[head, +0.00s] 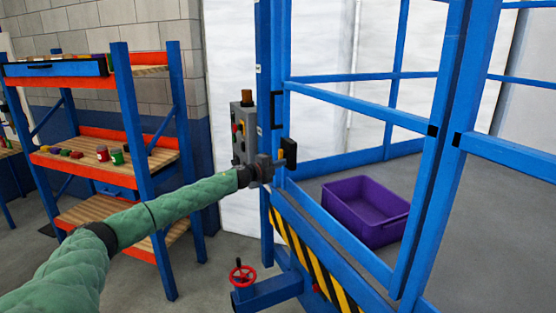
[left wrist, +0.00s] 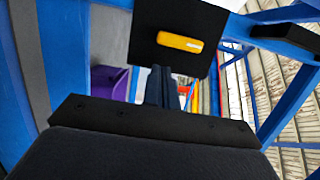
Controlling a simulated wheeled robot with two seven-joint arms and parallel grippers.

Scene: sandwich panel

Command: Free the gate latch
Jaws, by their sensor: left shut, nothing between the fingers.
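The gate latch shows as a black plate (head: 290,151) at the edge of the blue gate frame. In the left wrist view it is a dark square plate (left wrist: 150,22) with a yellow handle (left wrist: 180,42) on its face. My left gripper (head: 275,166), on the green-sleeved arm, is at the latch, just below and left of the plate. In the left wrist view its fingers (left wrist: 161,82) are together and empty, with their tips near the plate's lower edge below the yellow handle. I cannot tell whether they touch. My right gripper is not in view.
A grey control box (head: 242,130) with buttons stands just left of the latch. A purple bin (head: 367,210) sits on the floor behind the blue gate frame. A red handwheel (head: 243,273) is below. Shelves (head: 92,153) with small items stand at left.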

